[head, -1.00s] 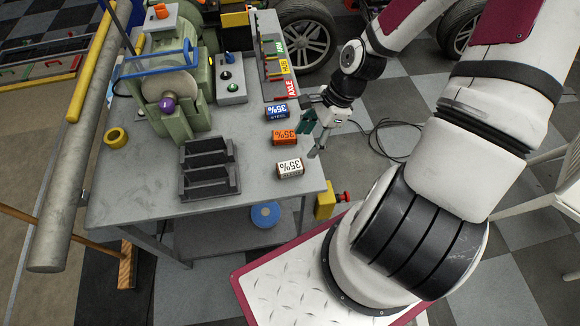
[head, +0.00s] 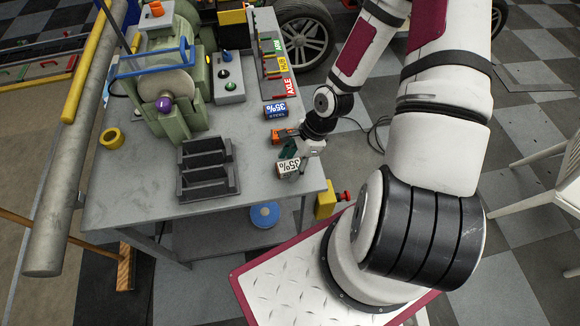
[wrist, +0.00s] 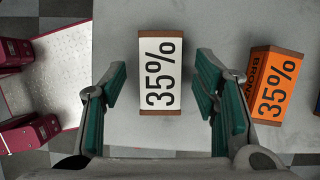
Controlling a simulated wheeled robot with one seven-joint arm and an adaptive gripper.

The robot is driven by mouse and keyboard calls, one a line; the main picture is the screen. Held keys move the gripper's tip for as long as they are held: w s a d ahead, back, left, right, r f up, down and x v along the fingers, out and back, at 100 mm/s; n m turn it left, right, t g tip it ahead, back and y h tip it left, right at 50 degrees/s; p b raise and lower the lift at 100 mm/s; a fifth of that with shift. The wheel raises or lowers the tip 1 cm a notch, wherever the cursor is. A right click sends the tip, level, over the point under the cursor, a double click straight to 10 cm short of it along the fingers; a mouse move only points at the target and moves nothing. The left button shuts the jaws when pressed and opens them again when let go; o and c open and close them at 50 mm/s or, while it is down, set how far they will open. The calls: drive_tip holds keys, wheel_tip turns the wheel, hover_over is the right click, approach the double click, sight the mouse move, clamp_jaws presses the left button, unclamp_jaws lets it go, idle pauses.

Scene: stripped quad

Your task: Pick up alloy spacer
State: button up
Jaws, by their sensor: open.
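A spacer block with a white "35%" label and brown ends (wrist: 160,90) lies on the grey bench; no material name is readable on it. In the head view it shows near the bench's right edge (head: 288,166). My gripper (wrist: 162,72) is open, with one green-padded finger on each side of the white-labelled block and gaps between pads and block. In the head view my gripper (head: 291,153) is over this block and partly covers it. An orange "BRONZE 35%" block (wrist: 274,88) lies just right of the right finger in the wrist view.
A blue-labelled 35% block (head: 275,109) lies farther back on the bench (head: 150,190). A dark slotted rack (head: 208,180) stands left of the blocks. A green machine (head: 175,105) and a yellow ring (head: 112,138) are farther left. Labelled racks stand at the back right.

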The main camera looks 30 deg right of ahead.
sight(287, 170)
drive_tip(key=shift+c, duration=0.6)
drive_tip(key=c, duration=1.2)
drive_tip(key=shift+r, duration=0.9)
drive_tip(key=shift+s+r, duration=0.5)
drive_tip(key=shift+r, duration=0.4)
drive_tip(key=s+a+r+p, duration=0.1)
drive_tip(key=s+p, duration=0.6)
drive_tip(key=s, duration=0.8)
drive_tip(key=shift+r, duration=0.2)
